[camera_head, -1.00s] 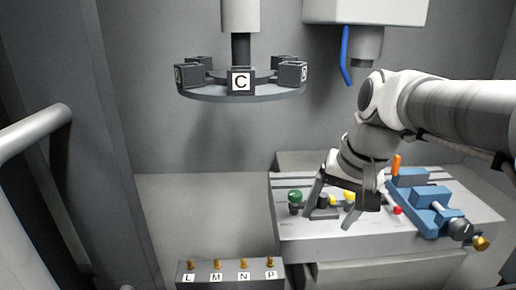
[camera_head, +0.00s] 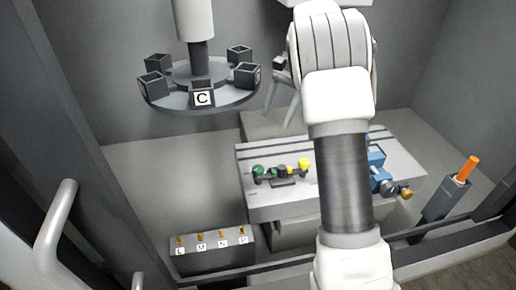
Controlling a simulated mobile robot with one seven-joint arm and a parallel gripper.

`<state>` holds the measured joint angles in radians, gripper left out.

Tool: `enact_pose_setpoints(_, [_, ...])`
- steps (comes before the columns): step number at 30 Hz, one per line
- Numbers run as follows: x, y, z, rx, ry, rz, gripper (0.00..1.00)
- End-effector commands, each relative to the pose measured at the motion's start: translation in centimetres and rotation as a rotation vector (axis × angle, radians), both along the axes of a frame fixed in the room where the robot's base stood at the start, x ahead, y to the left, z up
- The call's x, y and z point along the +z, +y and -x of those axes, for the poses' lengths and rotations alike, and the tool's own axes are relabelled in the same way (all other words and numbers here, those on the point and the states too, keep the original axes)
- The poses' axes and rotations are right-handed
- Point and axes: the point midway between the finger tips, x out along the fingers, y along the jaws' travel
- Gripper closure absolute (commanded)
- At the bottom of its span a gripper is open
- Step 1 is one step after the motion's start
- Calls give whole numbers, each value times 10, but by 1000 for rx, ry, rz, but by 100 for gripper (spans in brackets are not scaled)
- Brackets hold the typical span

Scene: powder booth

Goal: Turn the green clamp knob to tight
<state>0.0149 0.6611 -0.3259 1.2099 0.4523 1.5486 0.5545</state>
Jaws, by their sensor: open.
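The green clamp knob (camera_head: 258,170) stands near the left end of the light grey table (camera_head: 265,205), on a dark clamp. A dark part (camera_head: 282,170) and a yellow knob (camera_head: 305,163) are to its right. Which way the green knob is turned is too small to tell. My gripper (camera_head: 278,121) is partly hidden behind my arm. Its spread fingers show left of the arm, above and behind the table in the picture, apart from the green knob. The jaws are open and I see nothing between them.
A round carousel (camera_head: 200,96) with several dark boxes hangs at upper left. A blue vise (camera_head: 376,172) is partly behind my arm. A labelled block (camera_head: 212,262) with brass pegs stands in front. An orange-handled thing (camera_head: 467,167) stands at right. The booth wall edge (camera_head: 75,180) is left.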

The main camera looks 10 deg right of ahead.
Motion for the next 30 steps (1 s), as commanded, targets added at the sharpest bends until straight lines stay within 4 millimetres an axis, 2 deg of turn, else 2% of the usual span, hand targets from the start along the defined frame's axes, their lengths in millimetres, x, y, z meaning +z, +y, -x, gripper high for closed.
enact_pose_setpoints(1, [4,-1,-7,-14,26,0,24])
enact_pose_setpoints(6, [-4,-2,-18,-43,75,-2,24])
enact_pose_setpoints(14, [-18,1,-19,-51,93,-3,24])
enact_pose_setpoints(20, [-50,13,-11,-49,95,-4,24])
enact_pose_setpoints(30, [-118,37,5,-50,92,-2,24])
